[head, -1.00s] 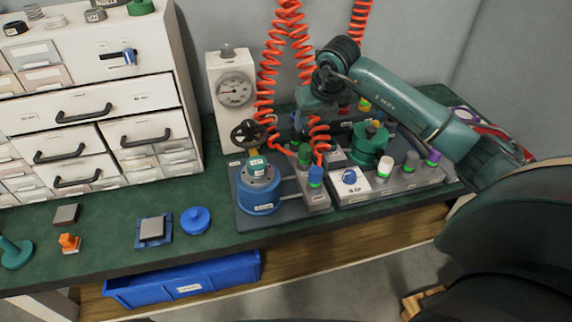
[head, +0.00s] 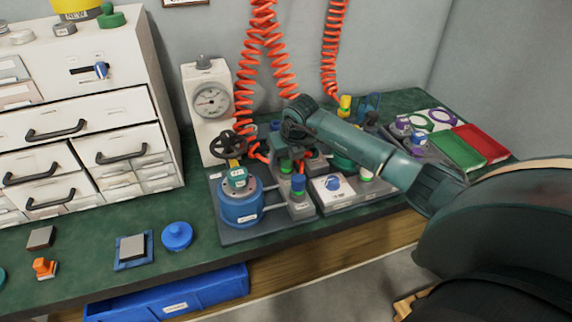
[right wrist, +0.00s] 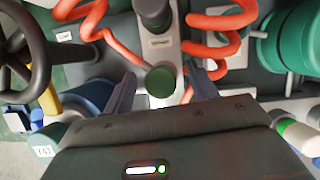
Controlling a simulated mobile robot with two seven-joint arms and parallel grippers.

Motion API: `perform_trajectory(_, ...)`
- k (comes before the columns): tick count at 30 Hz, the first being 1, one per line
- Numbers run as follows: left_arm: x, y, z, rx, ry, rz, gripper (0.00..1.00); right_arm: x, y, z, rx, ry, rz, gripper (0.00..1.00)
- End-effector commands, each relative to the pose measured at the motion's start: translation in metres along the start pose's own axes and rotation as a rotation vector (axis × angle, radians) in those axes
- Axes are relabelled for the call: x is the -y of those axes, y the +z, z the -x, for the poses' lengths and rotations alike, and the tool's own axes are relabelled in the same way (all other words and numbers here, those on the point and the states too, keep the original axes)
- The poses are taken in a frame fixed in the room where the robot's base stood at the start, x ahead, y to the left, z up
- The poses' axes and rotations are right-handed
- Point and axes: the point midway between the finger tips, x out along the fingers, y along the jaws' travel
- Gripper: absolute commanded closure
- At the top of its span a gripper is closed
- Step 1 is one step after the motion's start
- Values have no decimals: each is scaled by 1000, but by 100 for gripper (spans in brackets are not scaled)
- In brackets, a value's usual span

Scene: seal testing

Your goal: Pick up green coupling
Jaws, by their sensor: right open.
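The green coupling (right wrist: 161,81) is a short dark green cylinder on a grey block. In the right wrist view it lies between the two spread fingers of my right gripper (right wrist: 162,92), with gaps on both sides. In the head view my right gripper (head: 290,150) is over the block from above, and its wrist mostly hides the green coupling. The fingers are open and hold nothing. A blue coupling with a green ring (head: 298,184) stands just in front on the same block. My left gripper is not in view.
Red coiled hoses (head: 262,70) hang close behind the gripper. A handwheel (head: 229,145) and a blue vessel (head: 240,208) stand to the left. A white box with a blue knob (head: 332,188) is to the right. A gauge (head: 211,100) stands behind.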

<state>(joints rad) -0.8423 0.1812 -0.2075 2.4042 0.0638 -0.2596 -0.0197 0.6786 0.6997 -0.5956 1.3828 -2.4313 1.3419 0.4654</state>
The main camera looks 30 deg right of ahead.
Motion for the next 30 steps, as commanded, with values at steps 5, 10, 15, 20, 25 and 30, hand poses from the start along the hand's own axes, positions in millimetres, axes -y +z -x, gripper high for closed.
perform_trajectory(5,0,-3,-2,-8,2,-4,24,0,0,-1,1,0,1,43)
perform_trajectory(10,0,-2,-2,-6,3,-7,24,0,0,-1,1,0,0,52)
perform_trajectory(15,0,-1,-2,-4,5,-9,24,0,0,0,1,-1,0,66)
perform_trajectory(20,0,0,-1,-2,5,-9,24,0,0,0,1,0,0,79)
perform_trajectory(25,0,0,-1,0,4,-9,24,0,0,0,1,0,0,93)
perform_trajectory(30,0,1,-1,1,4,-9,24,0,1,0,2,0,0,93)
